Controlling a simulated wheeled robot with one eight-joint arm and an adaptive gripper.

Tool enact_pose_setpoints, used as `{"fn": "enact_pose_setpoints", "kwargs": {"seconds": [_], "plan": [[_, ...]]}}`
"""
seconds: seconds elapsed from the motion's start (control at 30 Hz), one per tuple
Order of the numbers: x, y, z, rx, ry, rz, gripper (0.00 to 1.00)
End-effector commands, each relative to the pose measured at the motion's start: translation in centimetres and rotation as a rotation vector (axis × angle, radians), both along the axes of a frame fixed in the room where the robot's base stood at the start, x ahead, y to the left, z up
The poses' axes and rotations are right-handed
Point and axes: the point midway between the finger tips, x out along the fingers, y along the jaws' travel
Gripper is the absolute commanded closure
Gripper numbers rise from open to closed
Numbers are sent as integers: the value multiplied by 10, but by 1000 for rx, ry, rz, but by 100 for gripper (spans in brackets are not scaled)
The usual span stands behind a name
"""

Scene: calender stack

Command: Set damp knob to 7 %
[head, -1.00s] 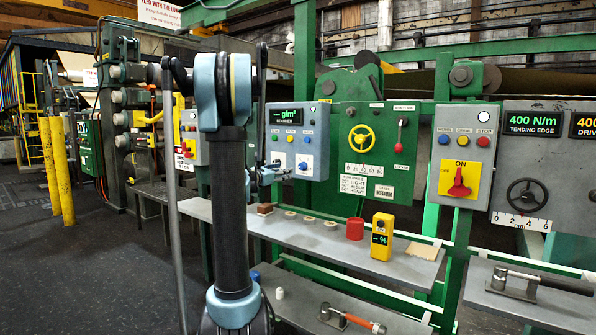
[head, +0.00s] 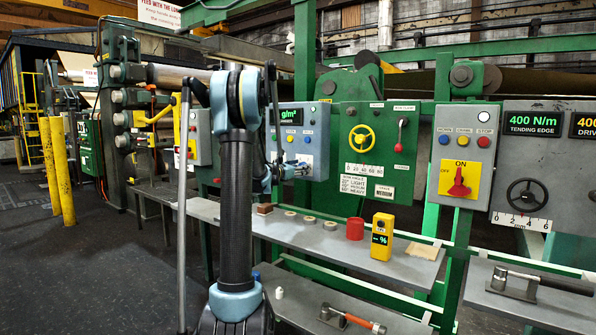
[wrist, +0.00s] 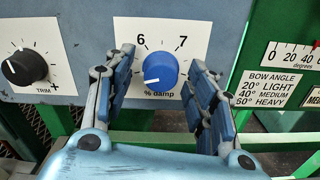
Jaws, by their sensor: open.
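The blue damp knob (wrist: 160,70) sits on a white plate labelled "% damp" with the marks 6 and 7 above it, in the wrist view. Its white pointer line points left and slightly down, below the 6. My gripper (wrist: 161,58) is open, with one finger on each side of the knob and visible gaps on both sides. In the head view my gripper (head: 291,171) is at the lower part of the grey scanner panel (head: 318,150) and hides the knob there.
A black trim knob (wrist: 25,67) is left of the damp knob. A green panel with a bow-angle scale (wrist: 295,55) is on the right. Below the panel, a shelf (head: 285,232) holds a red cup (head: 355,229) and a yellow meter (head: 382,237).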

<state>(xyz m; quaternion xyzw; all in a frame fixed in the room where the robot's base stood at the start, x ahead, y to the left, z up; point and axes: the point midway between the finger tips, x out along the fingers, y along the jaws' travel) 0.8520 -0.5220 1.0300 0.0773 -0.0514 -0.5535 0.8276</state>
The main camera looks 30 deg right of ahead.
Motion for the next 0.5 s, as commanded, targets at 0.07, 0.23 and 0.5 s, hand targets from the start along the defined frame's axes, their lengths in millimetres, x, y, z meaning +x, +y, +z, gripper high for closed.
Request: {"fn": "enact_pose_setpoints", "kwargs": {"seconds": [0.07,0.23,0.5], "plan": [[0,0,0,0,0,0,49],[0,0,0,0,0,0,54],[1,0,0,0,0,1,93]]}}
